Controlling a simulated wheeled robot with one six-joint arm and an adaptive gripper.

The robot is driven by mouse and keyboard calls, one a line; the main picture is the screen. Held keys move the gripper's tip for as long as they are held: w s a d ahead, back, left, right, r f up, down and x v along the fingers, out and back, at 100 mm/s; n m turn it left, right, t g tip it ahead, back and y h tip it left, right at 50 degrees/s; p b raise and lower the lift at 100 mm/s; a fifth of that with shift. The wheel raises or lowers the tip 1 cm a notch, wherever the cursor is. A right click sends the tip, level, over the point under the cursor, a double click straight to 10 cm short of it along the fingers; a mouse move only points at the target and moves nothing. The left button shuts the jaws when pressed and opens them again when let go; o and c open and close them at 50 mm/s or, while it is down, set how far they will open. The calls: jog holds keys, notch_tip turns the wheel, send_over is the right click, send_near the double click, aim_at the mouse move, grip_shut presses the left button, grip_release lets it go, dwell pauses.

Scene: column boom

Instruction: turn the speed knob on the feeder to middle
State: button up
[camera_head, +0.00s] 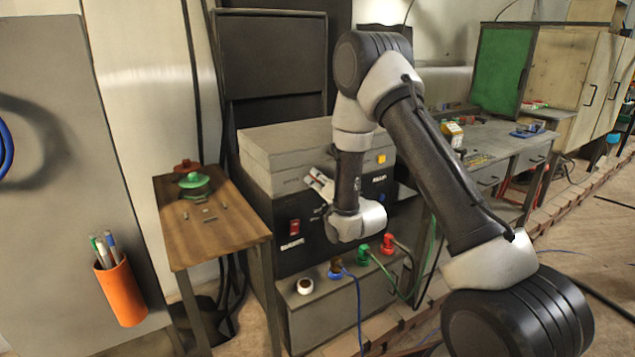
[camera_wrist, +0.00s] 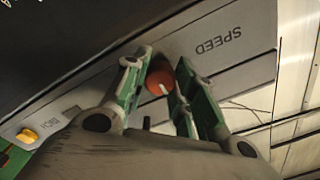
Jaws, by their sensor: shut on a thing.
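The speed knob (camera_wrist: 159,76) is a small red-orange knob with a white mark on its lower right side in the wrist view. It stands on a grey strip lettered SPEED (camera_wrist: 219,41). My gripper (camera_wrist: 162,84) has one green-edged finger on each side of the knob and is shut on it. In the head view the feeder (camera_head: 284,151) is a grey box with a black front, and my gripper (camera_head: 319,186) is at its upper front. There the knob is hidden behind my gripper and arm.
A yellow button (camera_wrist: 27,136) by the INCH label also shows in the head view (camera_head: 381,159). A red switch (camera_head: 294,227) is low on the black front. Below are coloured plugs (camera_head: 364,254) with cables. A wooden side table (camera_head: 215,235) stands at left, a workbench (camera_head: 500,140) at right.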

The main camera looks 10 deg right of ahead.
jog(key=shift+f, duration=0.1)
dwell(0.3)
jog(key=o, duration=1.1)
jog(key=shift+c, duration=0.2)
jog(key=v, duration=0.7)
jog(key=shift+s, duration=0.25)
jog(key=shift+d, duration=0.1)
